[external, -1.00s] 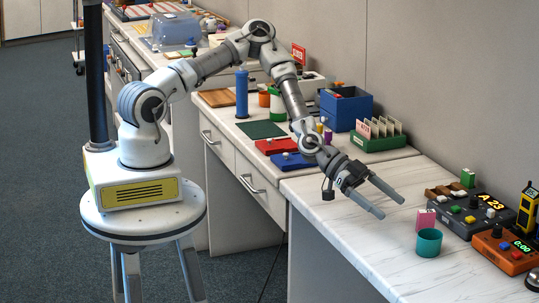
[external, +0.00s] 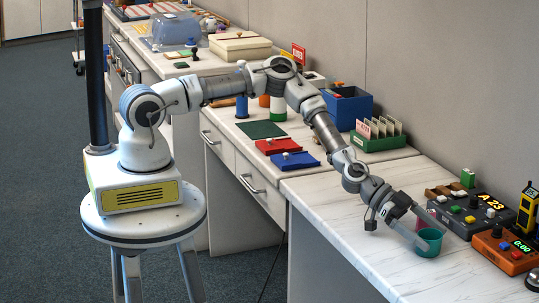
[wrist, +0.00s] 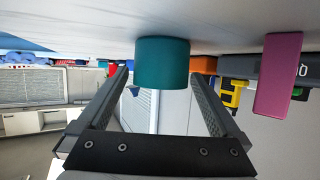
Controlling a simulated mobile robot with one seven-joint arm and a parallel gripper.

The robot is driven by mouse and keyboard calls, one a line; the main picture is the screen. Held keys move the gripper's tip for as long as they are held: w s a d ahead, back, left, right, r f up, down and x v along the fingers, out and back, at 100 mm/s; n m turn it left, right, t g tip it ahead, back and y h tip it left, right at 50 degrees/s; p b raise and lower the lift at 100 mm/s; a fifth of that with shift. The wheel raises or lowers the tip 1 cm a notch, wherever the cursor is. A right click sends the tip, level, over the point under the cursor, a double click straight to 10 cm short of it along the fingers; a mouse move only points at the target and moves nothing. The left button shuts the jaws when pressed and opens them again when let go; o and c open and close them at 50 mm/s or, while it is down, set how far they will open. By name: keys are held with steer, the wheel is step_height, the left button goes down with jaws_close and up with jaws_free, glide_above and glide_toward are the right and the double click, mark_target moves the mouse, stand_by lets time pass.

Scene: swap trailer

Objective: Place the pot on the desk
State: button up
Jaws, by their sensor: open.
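The pot looks to be the teal cup-shaped container (external: 430,244) standing upright on the white marbled desk (external: 345,222). It also shows in the wrist view (wrist: 161,62), ahead of the fingertips and between their lines. My gripper (external: 424,238) is open and low over the desk, its fingers reaching to the pot in the external view. In the wrist view my gripper (wrist: 160,85) has its two fingers spread, one toward each side of the pot. I cannot tell whether the fingers touch it. Nothing is held.
A pink block (wrist: 278,75) stands close beside the pot, partly hidden by my gripper in the external view. A grey button box (external: 470,213) and an orange device (external: 506,247) stand to the right. The desk's front left part is clear.

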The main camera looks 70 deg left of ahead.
steer(key=shift+w+d+f, duration=0.15)
steer(key=shift+w+d, duration=0.05)
steer(key=shift+d, duration=0.15)
steer(key=c, duration=1.4)
